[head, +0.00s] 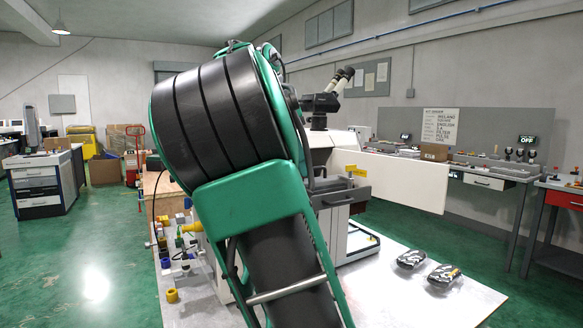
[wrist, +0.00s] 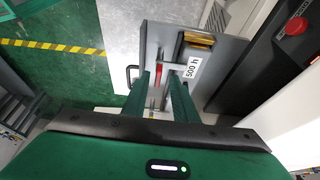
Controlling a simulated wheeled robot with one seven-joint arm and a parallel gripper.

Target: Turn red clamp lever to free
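In the wrist view the red clamp lever (wrist: 159,74) is a narrow red strip on a grey machine part (wrist: 212,88), near a label reading "500 h" (wrist: 193,67). My gripper (wrist: 160,84) has two green fingers set apart, with a gap between them. The red lever shows in line with this gap, just past the fingertips. I cannot tell whether a finger touches it. In the head view my green and black arm hides the gripper, the lever and much of the machine (head: 338,160).
A red round button (wrist: 297,26) sits on a dark panel at the wrist view's upper right. Yellow-black floor tape (wrist: 55,46) lies at left. In the head view, two patterned dark objects (head: 411,259) lie on the pale table (head: 400,305), and small coloured fittings (head: 172,295) stand left of my arm.

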